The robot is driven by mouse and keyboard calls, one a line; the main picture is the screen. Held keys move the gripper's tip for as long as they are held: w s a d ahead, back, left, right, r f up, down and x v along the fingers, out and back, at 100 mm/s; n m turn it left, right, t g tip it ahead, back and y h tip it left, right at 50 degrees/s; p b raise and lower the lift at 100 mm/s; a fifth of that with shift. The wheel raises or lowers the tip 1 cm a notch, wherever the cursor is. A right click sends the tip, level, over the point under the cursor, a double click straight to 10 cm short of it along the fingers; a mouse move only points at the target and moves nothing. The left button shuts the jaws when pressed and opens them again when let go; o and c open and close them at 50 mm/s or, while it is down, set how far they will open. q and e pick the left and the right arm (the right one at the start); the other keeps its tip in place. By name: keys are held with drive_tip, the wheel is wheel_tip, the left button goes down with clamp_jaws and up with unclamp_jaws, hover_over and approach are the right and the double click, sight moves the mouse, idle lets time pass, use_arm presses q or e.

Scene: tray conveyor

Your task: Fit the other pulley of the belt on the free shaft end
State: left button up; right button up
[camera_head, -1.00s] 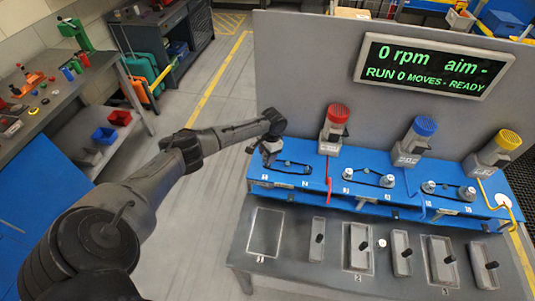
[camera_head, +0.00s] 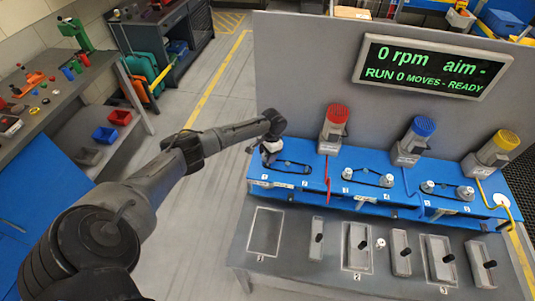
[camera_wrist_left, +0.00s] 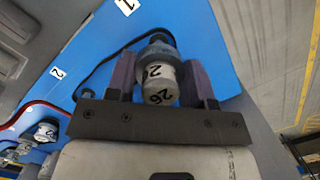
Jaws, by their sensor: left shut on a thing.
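My left gripper (camera_head: 268,150) is at the left end of the blue bench, above the first station. In the left wrist view its purple fingers (camera_wrist_left: 158,82) are shut on a pale grey cylindrical pulley (camera_wrist_left: 160,72) with black numerals. A darker round part shows at the far end of that pulley. The black belt (camera_head: 292,170) forms a loop at this station; in the wrist view the belt (camera_wrist_left: 98,68) curves out to the left of the held pulley. I cannot tell whether the pulley sits on a shaft. The free shaft end cannot be made out.
Red (camera_head: 334,125), blue (camera_head: 415,138) and yellow (camera_head: 490,150) motors stand along the back of the bench (camera_head: 325,185). Two other stations carry belted pulleys. A grey front table (camera_head: 290,270) holds several levers. The display (camera_head: 432,66) reads 0 rpm.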

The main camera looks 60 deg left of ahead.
use_arm(q)
drive_tip(key=shift+f, duration=0.5)
drive_tip(key=shift+f+b, duration=0.75)
drive_tip(key=shift+f, duration=0.15)
drive_tip(key=shift+f+b, duration=0.45)
drive_tip(key=shift+f, duration=0.35)
drive_tip(key=o, duration=1)
drive_tip(key=shift+r, duration=0.5)
drive_tip(key=r, duration=0.4)
drive_tip(key=w+r, duration=0.1)
drive_tip(key=r, duration=0.3)
drive_tip(key=w+r, duration=0.1)
drive_tip(key=r, duration=0.3)
drive_tip(key=shift+r+p, duration=0.3)
drive_tip(key=shift+r, duration=0.05)
